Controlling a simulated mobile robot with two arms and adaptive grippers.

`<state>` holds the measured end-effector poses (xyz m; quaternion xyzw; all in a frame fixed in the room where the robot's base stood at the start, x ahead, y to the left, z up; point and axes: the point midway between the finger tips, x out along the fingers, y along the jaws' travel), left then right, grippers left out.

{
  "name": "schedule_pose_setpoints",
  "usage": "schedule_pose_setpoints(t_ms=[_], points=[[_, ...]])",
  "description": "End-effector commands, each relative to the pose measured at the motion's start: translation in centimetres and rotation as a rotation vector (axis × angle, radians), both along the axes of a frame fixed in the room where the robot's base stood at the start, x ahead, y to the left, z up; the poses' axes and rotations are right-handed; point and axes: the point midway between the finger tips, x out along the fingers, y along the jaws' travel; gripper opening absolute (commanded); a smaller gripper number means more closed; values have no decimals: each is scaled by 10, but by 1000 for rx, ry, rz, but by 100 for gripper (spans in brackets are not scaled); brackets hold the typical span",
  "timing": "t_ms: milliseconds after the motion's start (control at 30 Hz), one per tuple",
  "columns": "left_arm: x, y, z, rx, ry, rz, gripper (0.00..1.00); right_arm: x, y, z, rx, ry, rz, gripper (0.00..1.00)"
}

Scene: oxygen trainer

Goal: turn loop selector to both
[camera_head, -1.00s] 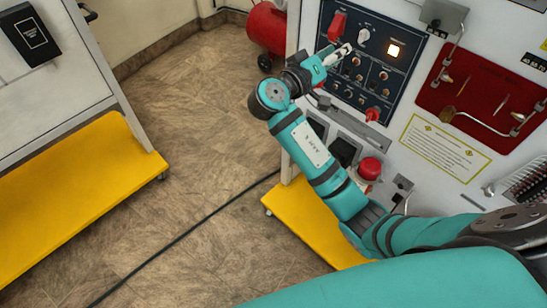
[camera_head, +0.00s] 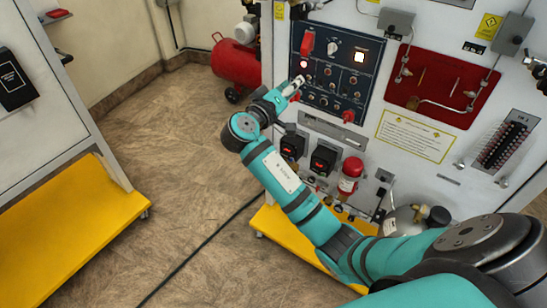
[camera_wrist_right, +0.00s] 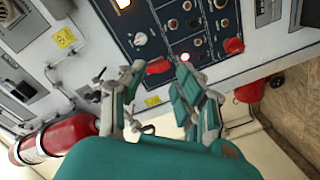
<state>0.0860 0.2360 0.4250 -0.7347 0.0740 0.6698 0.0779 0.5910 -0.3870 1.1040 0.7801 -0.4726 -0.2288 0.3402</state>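The dark blue control panel (camera_head: 345,82) is on the front of the white trainer. It carries a white rotary knob (camera_head: 333,48), a red handle (camera_head: 307,42) to its left and rows of smaller knobs. Labels are too small to read, so I cannot tell for certain which control is the loop selector. The white knob also shows in the right wrist view (camera_wrist_right: 140,39). My right gripper (camera_head: 299,84) is at the panel's lower left edge, below the red handle and apart from the white knob. In the wrist view its fingers (camera_wrist_right: 160,72) are spread with nothing between them. My left gripper is out of view.
A lit square indicator (camera_head: 359,57) is right of the knob; a small red light (camera_head: 304,64) glows under the red handle. A red knob (camera_head: 348,116) sticks out at the panel's bottom. A red board with bent tubing (camera_head: 440,85) is to the right. Floor is open at left.

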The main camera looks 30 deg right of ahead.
Motion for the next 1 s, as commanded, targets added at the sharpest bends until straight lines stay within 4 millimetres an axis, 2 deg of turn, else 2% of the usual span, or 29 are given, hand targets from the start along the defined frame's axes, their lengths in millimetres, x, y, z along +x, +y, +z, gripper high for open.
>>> schedule_pose_setpoints(t_ms=[500,1000], points=[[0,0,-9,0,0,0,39,21,12,-100,42,188,134,32],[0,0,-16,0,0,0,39,23,26,-198,109,349,254,32]])
